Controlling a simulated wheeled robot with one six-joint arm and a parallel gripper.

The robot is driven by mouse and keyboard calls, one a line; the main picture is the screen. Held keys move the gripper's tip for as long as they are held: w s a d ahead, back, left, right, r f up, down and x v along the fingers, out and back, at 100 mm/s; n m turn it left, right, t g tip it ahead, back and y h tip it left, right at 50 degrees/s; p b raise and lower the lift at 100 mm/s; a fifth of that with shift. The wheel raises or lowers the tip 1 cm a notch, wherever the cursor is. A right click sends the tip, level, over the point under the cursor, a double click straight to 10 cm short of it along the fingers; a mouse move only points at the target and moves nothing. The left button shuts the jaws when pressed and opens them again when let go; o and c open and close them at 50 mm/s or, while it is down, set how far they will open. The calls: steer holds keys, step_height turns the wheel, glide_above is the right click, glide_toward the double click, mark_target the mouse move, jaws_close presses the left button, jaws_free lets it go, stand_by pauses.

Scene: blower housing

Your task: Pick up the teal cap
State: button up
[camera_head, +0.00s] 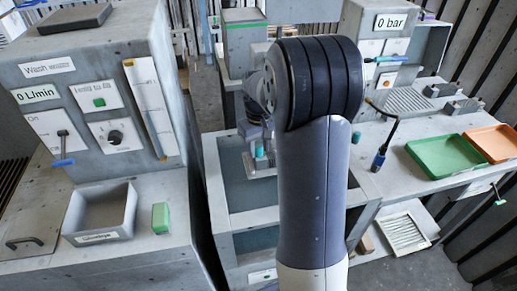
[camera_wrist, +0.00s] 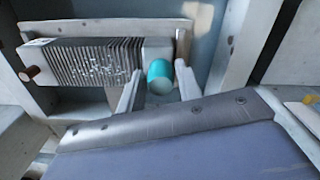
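The teal cap (camera_wrist: 160,74) shows in the wrist view as a short cylinder with a paler end, beside a light block at the right end of a finned grey part. My gripper (camera_wrist: 158,80) has one finger on each side of the cap, with a visible gap on both sides, so it is open. In the head view the teal cap (camera_head: 260,150) is a small spot at my gripper (camera_head: 258,160), partly hidden by it. Contact between fingers and cap cannot be made out.
The finned part (camera_wrist: 85,62) lies in a pale tray (camera_wrist: 100,27) inside a grey recess. A small teal item (camera_head: 356,137) stands on the right bench. Green (camera_head: 445,157) and orange (camera_head: 494,143) trays lie farther right. A grey bin (camera_head: 101,212) is at left.

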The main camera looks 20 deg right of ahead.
mark_target(259, 146)
steer(key=c, duration=0.6)
steer(key=shift+r, duration=0.1)
step_height(259, 146, up, 10)
steer(key=shift+f+b, duration=0.1)
steer(key=shift+b, duration=0.25)
